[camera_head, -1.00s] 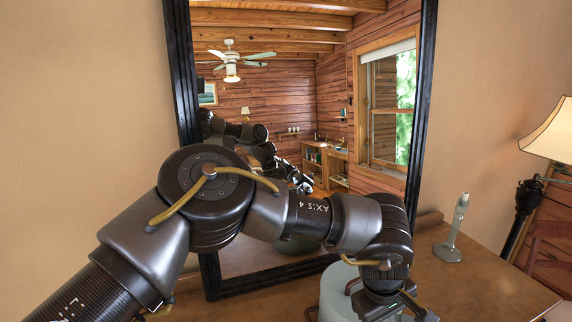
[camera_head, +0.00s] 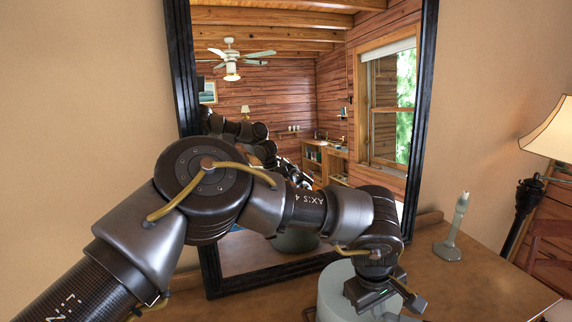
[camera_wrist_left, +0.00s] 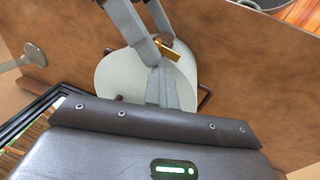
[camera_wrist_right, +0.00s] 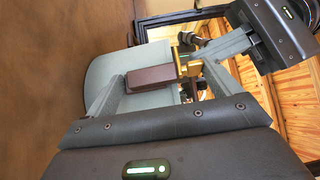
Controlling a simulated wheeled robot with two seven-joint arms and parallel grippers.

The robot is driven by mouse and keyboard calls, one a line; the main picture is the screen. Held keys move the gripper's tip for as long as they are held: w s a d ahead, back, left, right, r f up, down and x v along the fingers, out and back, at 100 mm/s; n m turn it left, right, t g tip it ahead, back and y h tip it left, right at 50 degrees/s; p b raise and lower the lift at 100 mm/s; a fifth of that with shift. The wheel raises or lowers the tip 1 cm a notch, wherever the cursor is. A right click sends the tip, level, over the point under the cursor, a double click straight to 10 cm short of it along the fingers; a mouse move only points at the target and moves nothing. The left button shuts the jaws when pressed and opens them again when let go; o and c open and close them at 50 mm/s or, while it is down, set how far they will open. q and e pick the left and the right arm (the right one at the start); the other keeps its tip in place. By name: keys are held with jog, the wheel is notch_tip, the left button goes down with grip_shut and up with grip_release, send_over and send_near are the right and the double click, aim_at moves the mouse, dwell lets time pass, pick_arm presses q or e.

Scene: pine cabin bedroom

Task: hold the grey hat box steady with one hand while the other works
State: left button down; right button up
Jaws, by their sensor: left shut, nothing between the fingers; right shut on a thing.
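The grey hat box (camera_head: 333,291) stands on the wooden desk at the mirror's foot. In the left wrist view its pale grey face (camera_wrist_left: 125,72) shows small dark brown handles at its edge. My left gripper (camera_head: 385,298) is at the box; its shut, empty fingers (camera_wrist_left: 163,70) lie over the grey face. I cannot tell whether they touch it. My right gripper (camera_wrist_right: 160,88) is shut on a brown block (camera_wrist_right: 148,79) with a brass fitting (camera_wrist_right: 190,69), in front of the box. The right gripper is out of the head view.
A tall black-framed mirror (camera_head: 183,75) leans behind the box. A pale candlestick-like object (camera_head: 453,230) stands to the right on the desk (camera_head: 480,285). A lamp (camera_head: 550,135) and a chair (camera_head: 550,240) are farther right. The desk right of the box is mostly clear.

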pick_arm(q)
jog(key=shift+s+d+f, duration=0.1)
jog(key=shift+s+d, duration=0.15)
jog(key=shift+s, duration=0.25)
jog(key=shift+a, duration=0.25)
notch_tip(320, 180, up, 6)
jog(key=shift+w, duration=0.25)
jog(key=shift+a, duration=0.1)
notch_tip(320, 180, down, 6)
jog(key=s, duration=0.2)
jog(key=shift+s+d, duration=0.2)
jog(key=shift+s, duration=0.15)
dwell(0.6)
jog(key=shift+w+d, duration=0.4)
jog(key=shift+w, duration=0.05)
dwell(0.7)
jog(key=shift+w+d, duration=0.1)
jog(key=shift+w, duration=0.1)
dwell(0.4)
